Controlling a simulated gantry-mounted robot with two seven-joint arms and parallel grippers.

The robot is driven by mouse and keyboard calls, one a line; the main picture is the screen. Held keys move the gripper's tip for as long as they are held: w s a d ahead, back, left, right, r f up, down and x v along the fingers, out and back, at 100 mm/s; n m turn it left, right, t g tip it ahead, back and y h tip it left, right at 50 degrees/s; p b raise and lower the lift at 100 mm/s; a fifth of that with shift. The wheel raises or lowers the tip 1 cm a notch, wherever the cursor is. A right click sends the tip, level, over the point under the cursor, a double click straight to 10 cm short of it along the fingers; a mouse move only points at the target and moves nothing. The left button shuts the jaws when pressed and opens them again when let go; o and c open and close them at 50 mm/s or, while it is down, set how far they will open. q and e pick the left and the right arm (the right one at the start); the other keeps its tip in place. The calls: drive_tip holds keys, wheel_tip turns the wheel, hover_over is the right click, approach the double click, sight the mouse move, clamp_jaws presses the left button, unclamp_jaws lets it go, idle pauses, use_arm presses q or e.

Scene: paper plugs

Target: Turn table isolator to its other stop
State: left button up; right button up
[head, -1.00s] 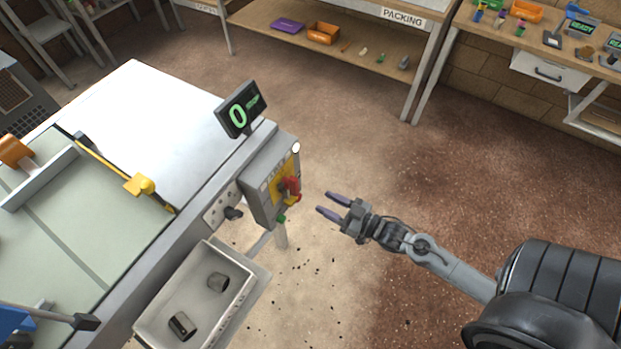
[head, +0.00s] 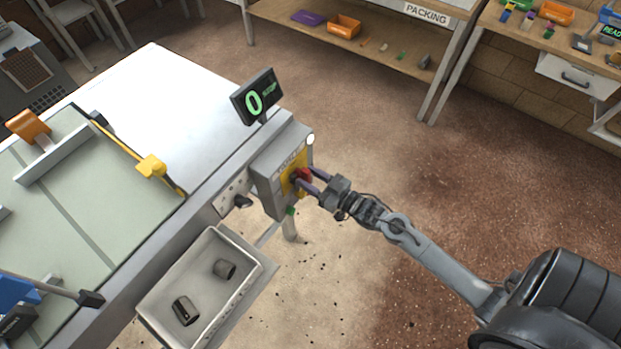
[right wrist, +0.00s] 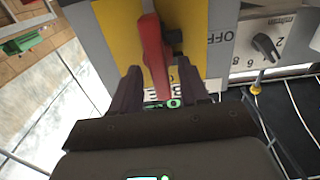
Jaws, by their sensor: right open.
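The table isolator is a red handle (right wrist: 153,55) on a yellow plate (right wrist: 118,25), set on a grey box at the table's corner. In the head view the red handle (head: 302,175) is partly hidden by my right gripper (head: 308,183). In the right wrist view my right gripper (right wrist: 160,88) is open, its two dark fingers on either side of the handle's lower end. I cannot tell whether they touch it. The letters "OFF" show to the right of the plate. My left gripper is not in view.
A display reading 0 (head: 254,96) stands above the box. A black knob (right wrist: 265,46) with a number scale is right of the handle in the wrist view. A grey bin (head: 163,296) with two dark cylinders hangs below.

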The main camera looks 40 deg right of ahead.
clamp_jaws()
idle(0.3)
drive_tip(key=n, duration=0.1)
drive_tip(key=n+p, duration=0.2)
drive_tip(key=shift+a+r+n, duration=0.1)
drive_tip(key=shift+a+n, duration=0.15)
drive_tip(key=shift+n, duration=0.05)
drive_tip(key=n+p, duration=0.1)
drive_tip(key=n, duration=0.1)
drive_tip(key=n+p, duration=0.1)
drive_tip(key=n, duration=0.1)
drive_tip(key=shift+a+f+n, duration=0.2)
drive_tip(key=shift+n, duration=0.1)
drive_tip(key=shift+s+a+f+n+p, duration=0.15)
drive_tip(key=shift+n+p, duration=0.4)
drive_tip(key=shift+n, duration=1.05)
drive_tip(key=shift+w+f+n+p, duration=0.1)
drive_tip(key=shift+f+n+p, duration=0.3)
drive_tip(key=shift+n, duration=1.2)
drive_tip(key=shift+s+a+f+n+p, duration=0.1)
drive_tip(key=shift+n+p, duration=0.6)
drive_tip(key=shift+n, duration=0.9)
